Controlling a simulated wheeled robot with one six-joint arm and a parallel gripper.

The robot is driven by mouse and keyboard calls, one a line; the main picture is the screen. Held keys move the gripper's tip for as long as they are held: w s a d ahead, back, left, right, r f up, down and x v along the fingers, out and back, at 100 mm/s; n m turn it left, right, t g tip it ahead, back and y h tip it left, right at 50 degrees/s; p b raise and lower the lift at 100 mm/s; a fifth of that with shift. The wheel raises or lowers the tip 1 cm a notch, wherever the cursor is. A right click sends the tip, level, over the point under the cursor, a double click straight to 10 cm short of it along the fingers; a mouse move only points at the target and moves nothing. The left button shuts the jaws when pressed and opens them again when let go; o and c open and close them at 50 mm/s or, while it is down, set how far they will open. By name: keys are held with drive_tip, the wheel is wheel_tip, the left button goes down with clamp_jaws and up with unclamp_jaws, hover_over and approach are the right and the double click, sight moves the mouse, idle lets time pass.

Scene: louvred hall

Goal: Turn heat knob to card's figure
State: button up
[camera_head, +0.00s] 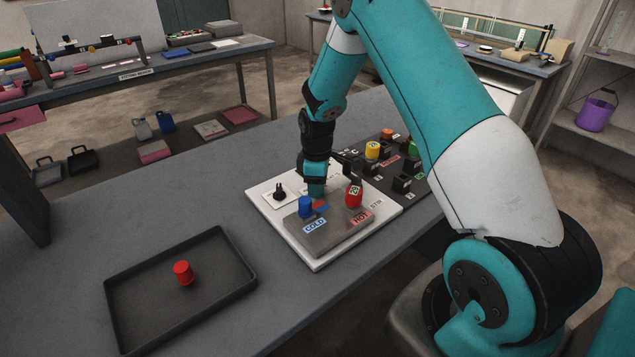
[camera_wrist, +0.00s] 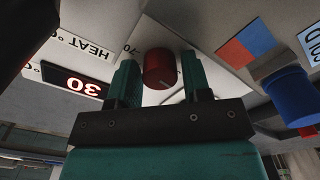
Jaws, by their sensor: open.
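My gripper (camera_head: 316,190) points down over the white panel (camera_head: 315,262). In the wrist view my gripper (camera_wrist: 160,78) has its two teal fingers apart, one on each side of a red knob (camera_wrist: 158,68) with a pale pointer line. I cannot tell whether the fingers touch it. Beside it a HEAT °C label (camera_wrist: 88,45) and a dark display with a glowing red figure (camera_wrist: 80,84), which looks like 30, appear turned over. The gripper hides this knob in the head view. I cannot make out a card with certainty.
A dark tray (camera_head: 135,315) holds a red cylinder (camera_head: 183,272). A dark board (camera_head: 416,195) with coloured parts lies behind.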

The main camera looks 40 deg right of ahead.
drive_tip(key=c, duration=0.6)
drive_tip(key=shift+c, duration=0.2)
drive_tip(key=shift+m, duration=0.3)
drive_tip(key=m+b, duration=0.1)
drive_tip(key=m, duration=0.3)
drive_tip(key=shift+m, duration=0.3)
drive_tip(key=m, duration=0.5)
drive_tip(key=shift+m+b, duration=0.3)
drive_tip(key=m, duration=0.6)
drive_tip(key=m+b, duration=0.1)
drive_tip(key=m, duration=0.5)
drive_tip(key=shift+d+m, duration=0.1)
drive_tip(key=shift+m, duration=0.3)
drive_tip(key=shift+w, duration=0.1)
